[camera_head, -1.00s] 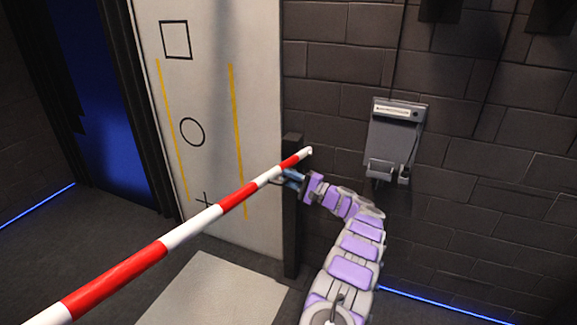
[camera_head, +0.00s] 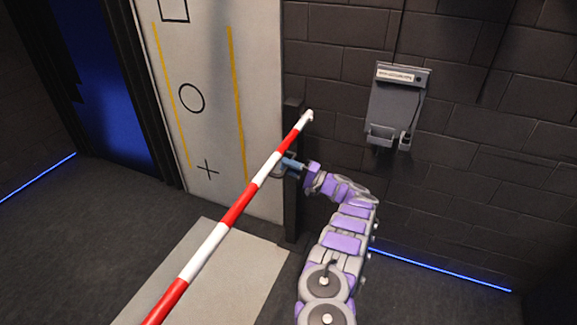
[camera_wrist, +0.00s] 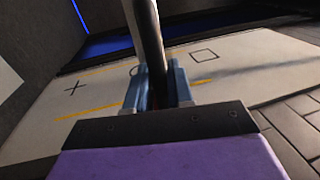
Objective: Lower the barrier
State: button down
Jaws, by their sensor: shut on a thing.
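The barrier is a red and white striped pole (camera_head: 240,205) that slants across the head view, from the bottom left up to its tip near the dark post (camera_head: 291,220). My gripper (camera_head: 284,168) is at the pole's upper part, close to the post. In the wrist view, the blue fingers of my gripper (camera_wrist: 160,88) stand on either side of a dark bar (camera_wrist: 149,40) and are shut on it. From the wrist view I cannot tell the bar's stripes; it looks shadowed.
A white panel (camera_head: 205,120) with a square, circle, cross and yellow lines stands behind the post. A grey wall box (camera_head: 397,105) hangs on the brick wall to the right. A pale mat (camera_head: 205,275) lies on the floor. A blue-lit doorway (camera_head: 100,100) is at left.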

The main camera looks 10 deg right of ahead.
jog(key=shift+f, duration=0.55)
jog(key=c, duration=1.1)
grip_release()
jog(key=shift+c, duration=0.2)
jog(key=shift+r, duration=0.15)
jog(key=shift+d, duration=0.2)
jog(key=p+v, duration=0.2)
jog(key=v, duration=1.5)
jog(key=shift+p, duration=0.4)
